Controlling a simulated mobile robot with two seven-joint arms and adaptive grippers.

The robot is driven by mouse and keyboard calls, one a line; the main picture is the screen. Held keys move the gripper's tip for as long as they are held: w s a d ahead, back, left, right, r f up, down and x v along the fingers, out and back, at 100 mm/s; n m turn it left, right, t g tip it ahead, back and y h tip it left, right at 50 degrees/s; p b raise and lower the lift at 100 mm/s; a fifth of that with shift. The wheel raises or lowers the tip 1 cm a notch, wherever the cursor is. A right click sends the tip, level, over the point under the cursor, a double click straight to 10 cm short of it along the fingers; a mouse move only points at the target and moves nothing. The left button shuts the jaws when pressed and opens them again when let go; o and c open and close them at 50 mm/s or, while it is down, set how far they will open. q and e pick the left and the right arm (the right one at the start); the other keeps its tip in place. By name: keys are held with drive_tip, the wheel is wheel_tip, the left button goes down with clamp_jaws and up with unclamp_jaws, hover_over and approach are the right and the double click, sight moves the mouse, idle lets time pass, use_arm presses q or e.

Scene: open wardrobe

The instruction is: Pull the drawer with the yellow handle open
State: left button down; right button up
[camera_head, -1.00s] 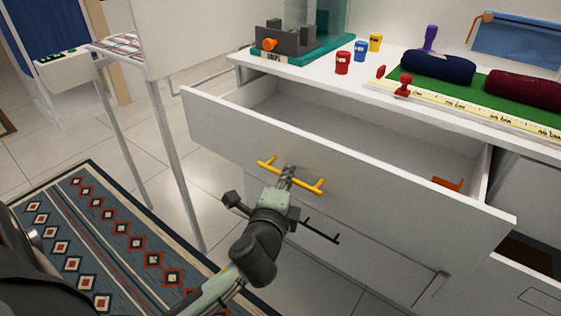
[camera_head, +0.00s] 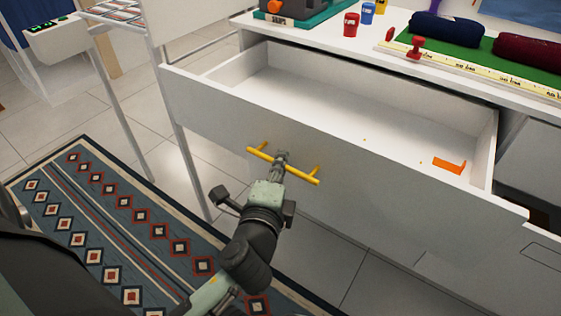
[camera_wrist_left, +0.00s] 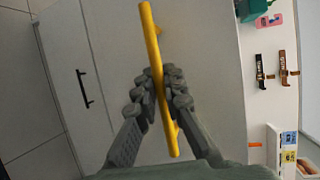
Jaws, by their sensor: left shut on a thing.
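The white drawer (camera_head: 385,190) stands well out from its cabinet, and its inside shows in the head view. Its yellow handle (camera_head: 304,175) is a bar across the front panel. My left gripper (camera_head: 281,158) is shut on the middle of this bar. In the left wrist view, the fingers of the left gripper (camera_wrist_left: 163,84) close around the yellow handle (camera_wrist_left: 152,35) from both sides. My right gripper is not in view.
An orange piece (camera_head: 449,165) lies in the drawer at the right. The white worktop (camera_head: 320,45) above holds coloured jars, rolled cloths and a ruler strip. A white table leg (camera_head: 183,165) stands left of the drawer. A patterned rug (camera_head: 120,235) covers the floor at left.

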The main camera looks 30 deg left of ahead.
use_arm(q)
drive_tip(key=c, duration=1.6)
unclamp_jaws()
drive_tip(key=v, duration=1.2)
